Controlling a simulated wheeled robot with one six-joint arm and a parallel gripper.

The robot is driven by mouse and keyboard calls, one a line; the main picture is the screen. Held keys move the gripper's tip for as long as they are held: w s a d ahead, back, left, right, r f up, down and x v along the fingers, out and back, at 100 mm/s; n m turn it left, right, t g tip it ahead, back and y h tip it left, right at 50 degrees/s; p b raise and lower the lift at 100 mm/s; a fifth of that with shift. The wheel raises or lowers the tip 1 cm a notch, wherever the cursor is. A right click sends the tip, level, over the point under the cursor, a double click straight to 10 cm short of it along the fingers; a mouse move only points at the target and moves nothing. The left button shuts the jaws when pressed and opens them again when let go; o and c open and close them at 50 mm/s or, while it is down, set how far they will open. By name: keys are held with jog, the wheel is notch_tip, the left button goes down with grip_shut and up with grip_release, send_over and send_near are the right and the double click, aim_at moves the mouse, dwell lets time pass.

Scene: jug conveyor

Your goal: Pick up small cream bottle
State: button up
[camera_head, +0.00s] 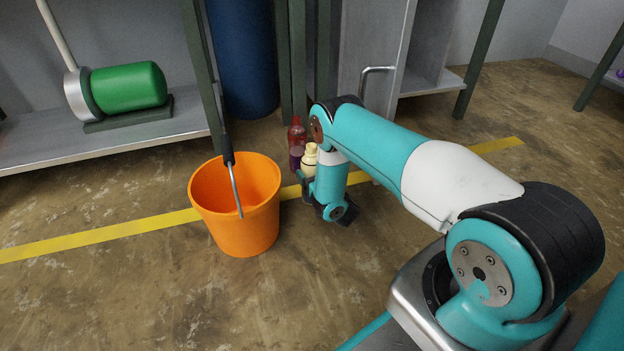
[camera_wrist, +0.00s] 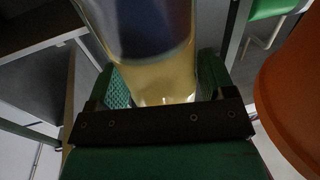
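The small cream bottle (camera_head: 309,159) stands by the yellow floor line in the head view, partly hidden by my wrist. In the wrist view, a bottle with a pale yellow-cream end (camera_wrist: 158,84) and a dark bluish area lies between the two green textured fingers of my gripper (camera_wrist: 162,82). One finger is on each side, very close to it. I cannot tell whether both fingers press on it.
A dark red bottle (camera_head: 296,143) stands just behind the cream one. An orange bucket (camera_head: 238,222) with a raised handle stands close on the left. Behind are a blue barrel (camera_head: 241,62), green posts and a grey cabinet (camera_head: 372,45). Floor in front is clear.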

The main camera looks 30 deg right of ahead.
aim_at(313, 147)
jog(key=c, duration=0.7)
jog(key=shift+o, duration=0.2)
notch_tip(313, 147, up, 10)
jog(key=p, duration=0.7)
